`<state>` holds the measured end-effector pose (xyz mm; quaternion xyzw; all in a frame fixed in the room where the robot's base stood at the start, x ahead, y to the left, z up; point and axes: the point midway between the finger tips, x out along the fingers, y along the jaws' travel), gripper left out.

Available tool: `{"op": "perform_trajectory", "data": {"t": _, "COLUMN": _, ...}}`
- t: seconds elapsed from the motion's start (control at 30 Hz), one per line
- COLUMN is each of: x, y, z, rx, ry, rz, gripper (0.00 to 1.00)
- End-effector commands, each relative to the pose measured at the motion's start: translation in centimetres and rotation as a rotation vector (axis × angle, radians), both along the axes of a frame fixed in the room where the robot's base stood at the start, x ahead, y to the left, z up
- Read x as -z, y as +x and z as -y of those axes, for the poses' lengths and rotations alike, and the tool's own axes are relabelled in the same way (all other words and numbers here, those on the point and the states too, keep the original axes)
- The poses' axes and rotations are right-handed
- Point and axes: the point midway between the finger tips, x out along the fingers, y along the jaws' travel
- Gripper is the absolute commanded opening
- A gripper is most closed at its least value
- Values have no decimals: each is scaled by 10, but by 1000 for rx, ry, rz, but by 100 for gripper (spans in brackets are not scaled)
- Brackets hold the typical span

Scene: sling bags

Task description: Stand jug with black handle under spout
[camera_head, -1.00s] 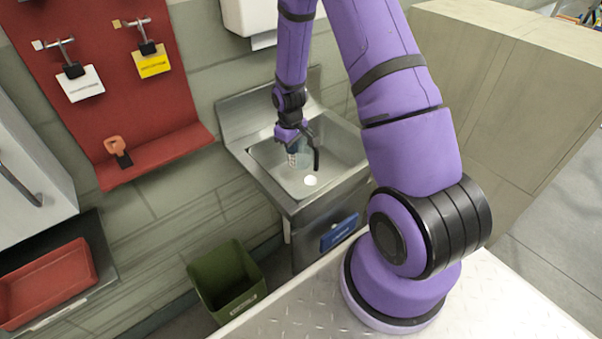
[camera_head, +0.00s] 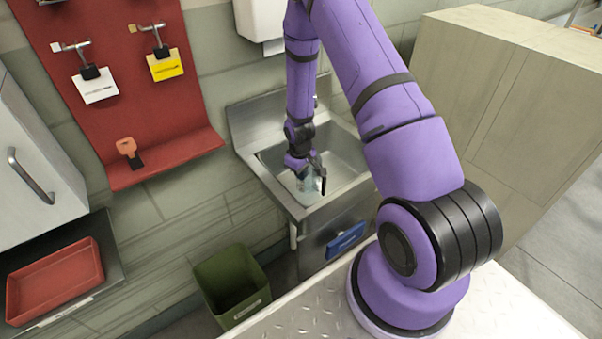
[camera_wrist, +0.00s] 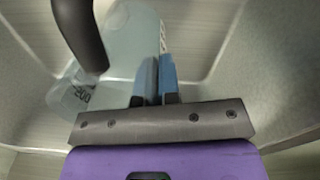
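The clear, bluish jug (camera_head: 311,184) with a black handle is inside the basin of the steel sink (camera_head: 338,202) in the head view. In the wrist view, the jug (camera_wrist: 125,45) has printed marks on its wall, and its black handle (camera_wrist: 80,36) is at upper left. My gripper (camera_head: 300,170) points down into the basin. In the wrist view, its blue fingers (camera_wrist: 156,82) are close together and appear shut on the jug's wall. I cannot tell whether the jug's base touches the basin floor. The spout is not clearly visible; my arm covers part of the sink's back.
A white dispenser (camera_head: 262,18) hangs above the sink. A green bin (camera_head: 232,285) stands on the floor at front left of the sink. A red pegboard (camera_head: 120,80) with tags is on the wall, and a red tray (camera_head: 55,280) is at left. A large beige block (camera_head: 500,95) stands at right.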

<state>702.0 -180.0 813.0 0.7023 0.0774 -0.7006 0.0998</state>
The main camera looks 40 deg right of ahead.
Motion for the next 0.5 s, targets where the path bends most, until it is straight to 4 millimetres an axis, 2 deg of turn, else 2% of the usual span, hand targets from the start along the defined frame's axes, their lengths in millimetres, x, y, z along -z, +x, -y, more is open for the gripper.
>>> {"op": "perform_trajectory", "data": {"t": 0.17, "x": 3, "y": 0, "z": 0, "rx": 0, "ry": 0, "rz": -1, "gripper": 0}}
{"op": "perform_trajectory", "data": {"t": 0.2, "x": 3, "y": 0, "z": 0, "rx": 0, "ry": 0, "rz": -1, "gripper": 10}}
{"op": "perform_trajectory", "data": {"t": 0.3, "x": 3, "y": 0, "z": 0, "rx": 0, "ry": 0, "rz": -1, "gripper": 29}}
{"op": "perform_trajectory", "data": {"t": 0.5, "x": 3, "y": 0, "z": 0, "rx": 0, "ry": 0, "rz": -1, "gripper": 29}}
